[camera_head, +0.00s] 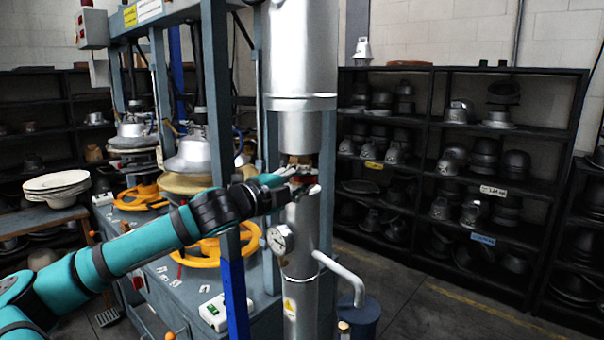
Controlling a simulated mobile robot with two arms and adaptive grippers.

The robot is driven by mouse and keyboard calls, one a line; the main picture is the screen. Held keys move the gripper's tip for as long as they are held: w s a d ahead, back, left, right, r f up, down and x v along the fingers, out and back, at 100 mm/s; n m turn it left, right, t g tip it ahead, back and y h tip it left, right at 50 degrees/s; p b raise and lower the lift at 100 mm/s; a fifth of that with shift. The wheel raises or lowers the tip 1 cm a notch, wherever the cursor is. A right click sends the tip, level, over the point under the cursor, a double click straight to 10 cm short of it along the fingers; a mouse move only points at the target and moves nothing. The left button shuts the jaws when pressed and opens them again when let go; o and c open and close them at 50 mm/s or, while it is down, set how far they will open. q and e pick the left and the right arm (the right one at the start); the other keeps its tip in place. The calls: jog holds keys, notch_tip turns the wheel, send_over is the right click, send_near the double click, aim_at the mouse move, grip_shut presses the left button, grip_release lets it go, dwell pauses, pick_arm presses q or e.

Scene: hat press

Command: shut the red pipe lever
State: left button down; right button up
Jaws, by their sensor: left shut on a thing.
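My left arm reaches in from the left, and its gripper (305,184) is at the upright silver pipe (303,225), just under the wide cylinder. The gripper is shut on the red pipe lever (300,171). Only a little red shows between and beside the dark fingers; most of the lever is hidden, so its angle cannot be told. A brass-coloured piece (301,159) shows on the pipe right above the fingers. My right gripper is not in view.
A round gauge (281,239) sticks out of the pipe below my gripper, and a bent grey pipe (345,275) to its right. The blue-grey press frame (217,90) with yellow handwheels (215,246) stands at left. Dark shelves (432,150) of hat moulds stand behind; open floor lies at right.

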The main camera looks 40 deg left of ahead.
pick_arm(q)
jog(key=shift+d+f+m, duration=0.1)
jog(key=shift+f+m, duration=0.7)
jog(key=shift+m, duration=0.1)
jog(key=shift+f, duration=0.1)
jog(key=c, duration=1.2)
grip_release()
jog(key=shift+c, duration=0.2)
jog(key=s, duration=0.7)
jog(key=shift+s+a, duration=0.3)
jog(key=shift+s, duration=0.05)
jog(key=shift+w, duration=0.1)
